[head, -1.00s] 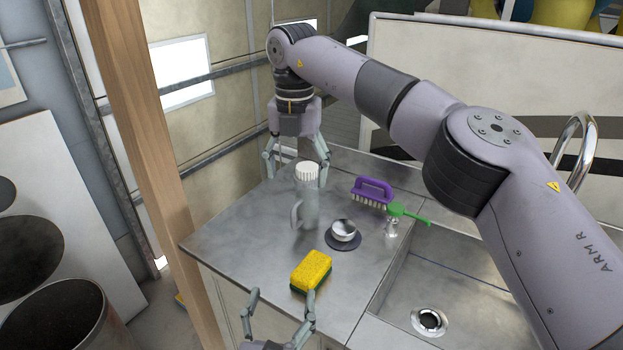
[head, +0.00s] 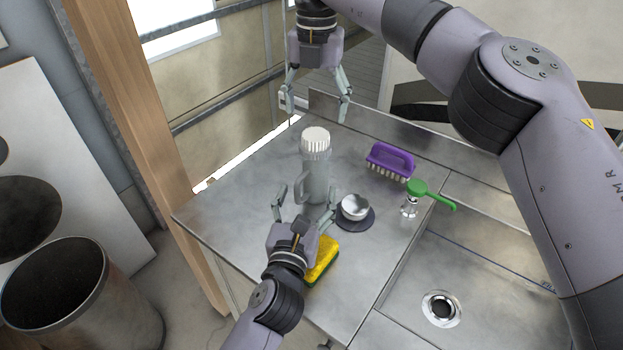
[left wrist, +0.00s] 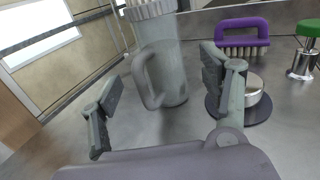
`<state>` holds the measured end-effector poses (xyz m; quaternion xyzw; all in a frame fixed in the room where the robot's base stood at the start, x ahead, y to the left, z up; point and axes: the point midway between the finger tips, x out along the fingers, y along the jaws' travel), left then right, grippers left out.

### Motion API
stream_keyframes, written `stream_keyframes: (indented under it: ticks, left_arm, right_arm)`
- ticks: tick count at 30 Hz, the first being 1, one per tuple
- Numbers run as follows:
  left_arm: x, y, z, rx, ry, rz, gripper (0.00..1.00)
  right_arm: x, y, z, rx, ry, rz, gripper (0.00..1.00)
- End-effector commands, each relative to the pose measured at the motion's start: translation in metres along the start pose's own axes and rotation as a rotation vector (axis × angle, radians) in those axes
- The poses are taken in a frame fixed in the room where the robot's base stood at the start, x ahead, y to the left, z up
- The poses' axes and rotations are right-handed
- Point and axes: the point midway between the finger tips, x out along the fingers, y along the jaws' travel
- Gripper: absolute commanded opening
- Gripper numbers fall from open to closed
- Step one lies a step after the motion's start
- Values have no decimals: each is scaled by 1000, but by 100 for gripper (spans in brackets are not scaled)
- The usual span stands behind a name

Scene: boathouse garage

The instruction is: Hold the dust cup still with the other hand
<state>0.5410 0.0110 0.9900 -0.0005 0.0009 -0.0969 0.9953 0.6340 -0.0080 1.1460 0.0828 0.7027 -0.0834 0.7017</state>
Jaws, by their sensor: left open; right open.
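The dust cup, a grey see-through canister (head: 316,178) with a side handle and a white ribbed cap (head: 315,140), stands upright on the metal counter. My left gripper (head: 307,199) is open at the near side of the cup, low down, fingers pointing at it. In the left wrist view the cup (left wrist: 165,70) stands beyond and between the open fingers, its handle towards me; the fingers look clear of it. My right gripper (head: 317,113) is open and empty, pointing down above and behind the cap.
A yellow sponge (head: 322,258) lies beside my left wrist.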

Motion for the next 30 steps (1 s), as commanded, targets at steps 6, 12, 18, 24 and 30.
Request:
stream_keyframes:
  ticks: [6,12,18,24,30]
  left_arm:
    - [44,0,1,2,-2,1,71]
    - [72,0,0,1,-1,0,71]
    - [83,0,0,-1,0,0,71]
    - [84,0,0,-1,0,0,71]
    - [84,0,0,0,0,0,62]
  right_arm:
    - [0,0,0,0,0,0,72]
    - [0,0,0,0,0,0,72]
    - [0,0,0,0,0,0,72]
    - [0,0,0,0,0,0,72]
    - [0,0,0,0,0,0,72]
